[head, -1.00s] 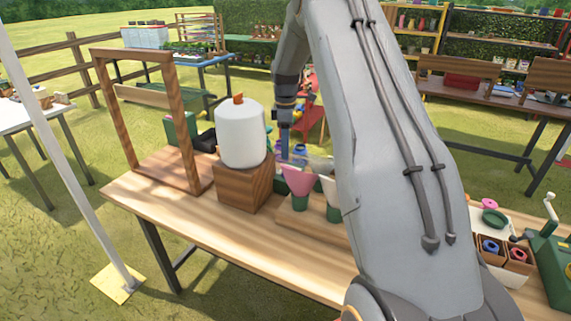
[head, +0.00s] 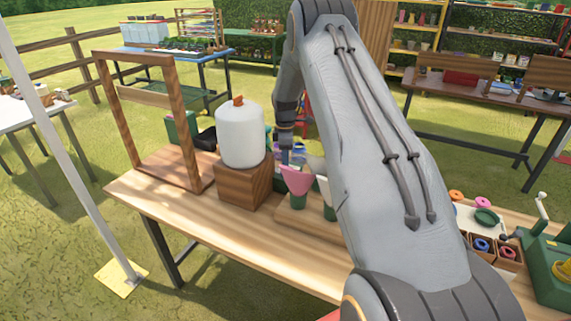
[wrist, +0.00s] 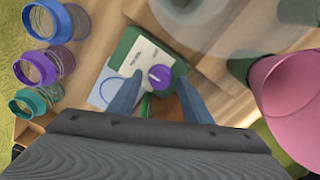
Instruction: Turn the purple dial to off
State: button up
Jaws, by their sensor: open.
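The purple dial (wrist: 160,76) shows in the wrist view on a green box with a white label plate (wrist: 128,62). The plate has small print that I cannot read. A pale raised mark runs across the dial's face. My gripper (wrist: 158,88) is open, with one blue-grey finger to each side of the dial's near edge. I cannot tell whether either finger touches it. In the head view my gripper (head: 284,155) reaches down behind the pink funnel, and the dial is hidden there.
A pink funnel (wrist: 292,100) stands close on the right in the wrist view. Blue, purple and teal ring-topped jars (wrist: 38,68) stand at left. In the head view a white tank (head: 240,135) on a wooden block (head: 244,185) is beside my gripper, near a wooden frame (head: 185,125).

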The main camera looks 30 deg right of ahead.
jog(key=c, duration=1.1)
jog(key=shift+o, duration=0.2)
jog(key=shift+f+m+b, duration=0.1)
jog(key=shift+m+b, duration=1)
jog(key=m+b, duration=0.2)
jog(key=m, duration=0.1)
jog(key=shift+m, duration=0.3)
jog(key=m+b, duration=0.3)
jog(key=m, duration=0.3)
